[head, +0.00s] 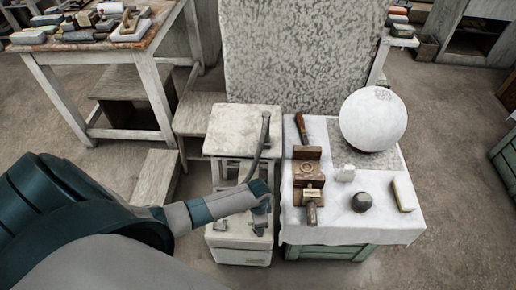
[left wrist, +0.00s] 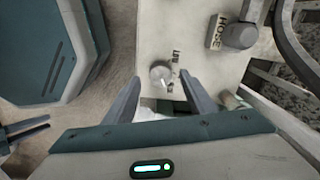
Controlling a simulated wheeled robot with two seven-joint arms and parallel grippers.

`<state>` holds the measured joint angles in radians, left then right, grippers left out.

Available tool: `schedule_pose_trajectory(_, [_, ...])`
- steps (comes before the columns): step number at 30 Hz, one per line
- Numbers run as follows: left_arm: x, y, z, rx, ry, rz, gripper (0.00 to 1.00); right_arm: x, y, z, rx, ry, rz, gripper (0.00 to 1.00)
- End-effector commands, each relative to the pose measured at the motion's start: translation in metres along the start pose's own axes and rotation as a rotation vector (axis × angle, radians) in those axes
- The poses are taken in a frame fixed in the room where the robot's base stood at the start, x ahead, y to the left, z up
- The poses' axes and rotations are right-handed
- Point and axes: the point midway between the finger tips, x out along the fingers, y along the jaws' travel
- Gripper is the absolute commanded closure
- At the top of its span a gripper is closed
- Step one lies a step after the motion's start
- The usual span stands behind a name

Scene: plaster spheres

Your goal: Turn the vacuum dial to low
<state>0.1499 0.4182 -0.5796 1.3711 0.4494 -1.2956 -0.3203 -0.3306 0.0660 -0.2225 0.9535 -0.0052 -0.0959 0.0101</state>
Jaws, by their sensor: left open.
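The vacuum (head: 240,240) is a pale box standing on the floor in front of a small stool. In the left wrist view its pale top (left wrist: 150,20) shows the dial (left wrist: 160,73), a small round light-grey knob. A LOW mark (left wrist: 176,56) and another small mark, hard to read, are printed beside it. My left gripper (head: 262,200) is over the vacuum and hides the dial in the head view. In the left wrist view its two fingers are apart, pointing toward the dial, with nothing between them. A dark pronged part at the lower left edge looks like my right gripper (left wrist: 28,129).
A HOSE label (left wrist: 217,31) sits by the hose fitting (left wrist: 240,36). The grey hose (head: 263,140) rises past the stool (head: 228,120). To the right, a cloth-covered crate (head: 330,230) holds a white sphere (head: 373,119), a wooden vise-like block (head: 307,170) and small blocks.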

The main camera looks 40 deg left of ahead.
Motion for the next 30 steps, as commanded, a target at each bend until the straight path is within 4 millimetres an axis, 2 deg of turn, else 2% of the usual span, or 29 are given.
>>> schedule_pose_trajectory(1, [0.008, 0.000, 0.000, -0.001, -0.002, 0.001, 0.49, 0.001, -0.001, -0.003, 0.000, 0.008, -0.001, 0.69])
schedule_pose_trajectory(6, [0.021, 0.000, -0.001, -0.001, 0.000, 0.000, 0.49, 0.002, -0.003, -0.014, 0.000, 0.035, -0.003, 0.69])
schedule_pose_trajectory(18, [0.026, -0.001, 0.000, 0.000, 0.000, -0.001, 0.49, 0.002, -0.005, -0.014, 0.002, 0.035, -0.006, 0.69])
schedule_pose_trajectory(19, [0.026, -0.001, 0.000, 0.000, 0.000, -0.001, 0.52, 0.002, -0.005, -0.014, 0.002, 0.035, -0.006, 0.69])
schedule_pose_trajectory(24, [0.026, -0.001, 0.000, -0.001, 0.000, 0.000, 0.91, 0.002, -0.005, -0.013, 0.002, 0.034, -0.006, 0.69])
schedule_pose_trajectory(30, [0.026, 0.000, 0.000, -0.005, 0.000, 0.000, 0.91, 0.001, -0.005, -0.013, 0.002, 0.032, -0.006, 0.69])
